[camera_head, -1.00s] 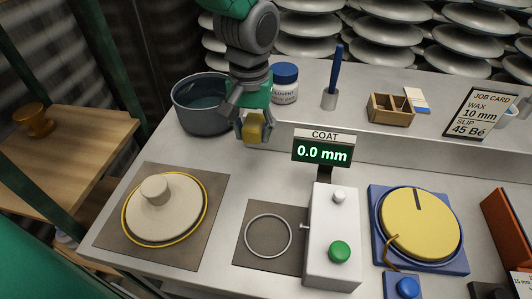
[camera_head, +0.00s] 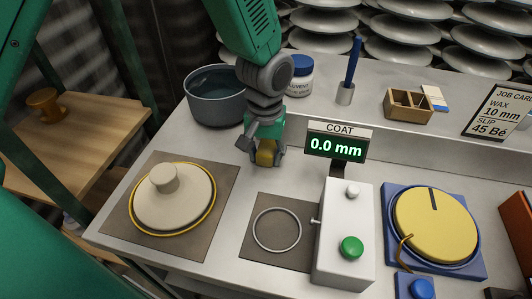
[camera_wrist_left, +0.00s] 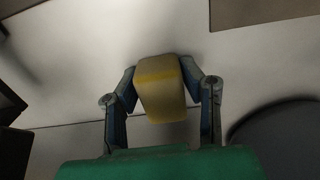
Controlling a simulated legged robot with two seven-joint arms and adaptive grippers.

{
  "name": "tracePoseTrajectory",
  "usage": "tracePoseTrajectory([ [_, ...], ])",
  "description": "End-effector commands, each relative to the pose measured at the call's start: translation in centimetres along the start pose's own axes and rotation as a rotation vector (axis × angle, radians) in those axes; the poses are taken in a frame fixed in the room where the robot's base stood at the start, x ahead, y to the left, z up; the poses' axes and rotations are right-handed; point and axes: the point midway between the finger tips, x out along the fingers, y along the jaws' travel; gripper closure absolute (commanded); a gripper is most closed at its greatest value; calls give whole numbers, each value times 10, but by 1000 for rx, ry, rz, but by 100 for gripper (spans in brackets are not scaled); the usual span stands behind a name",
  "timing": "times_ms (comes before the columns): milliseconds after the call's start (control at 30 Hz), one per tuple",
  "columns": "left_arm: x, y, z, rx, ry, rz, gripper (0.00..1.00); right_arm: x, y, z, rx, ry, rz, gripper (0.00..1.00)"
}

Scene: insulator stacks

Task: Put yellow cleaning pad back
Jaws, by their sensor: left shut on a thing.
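The yellow cleaning pad (camera_head: 266,155) is a small block held between the fingers of my left gripper (camera_head: 266,150). In the left wrist view the pad (camera_wrist_left: 161,88) sits between both fingertips of the gripper (camera_wrist_left: 161,80), with a pale surface behind it. My left gripper is shut on the pad over the bench, left of the coat display (camera_head: 337,144). The head view does not clearly show whether the pad touches the bench. My right gripper is not in view.
A dark pot (camera_head: 217,97) stands close behind-left of the gripper, and a solvent jar (camera_head: 300,78) behind it. A ring (camera_head: 277,230) lies in front, beside the white coating device (camera_head: 344,225).

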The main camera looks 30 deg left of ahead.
Motion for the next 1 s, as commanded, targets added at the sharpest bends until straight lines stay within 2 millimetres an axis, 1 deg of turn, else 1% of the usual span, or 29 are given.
tracePoseTrajectory([
  [33, 1, 0, 0, 0, 0, 0, 55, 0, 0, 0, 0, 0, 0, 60],
  [67, 0, 0, 0, 0, 0, 0, 45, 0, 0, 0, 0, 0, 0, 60],
  [367, 0, 0, 0, 0, 0, 0, 45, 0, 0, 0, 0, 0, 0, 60],
  [467, -5, 0, 0, 0, 1, 0, 45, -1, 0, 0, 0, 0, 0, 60],
  [567, -19, 0, -1, 0, 2, 1, 45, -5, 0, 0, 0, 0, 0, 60],
  [800, -72, 0, -1, -1, 4, 2, 45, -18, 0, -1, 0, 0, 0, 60],
  [900, -92, 0, -1, 0, 3, 1, 45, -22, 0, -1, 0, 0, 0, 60],
  [1000, -107, 0, -1, 0, 2, 1, 45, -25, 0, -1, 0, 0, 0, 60],
])
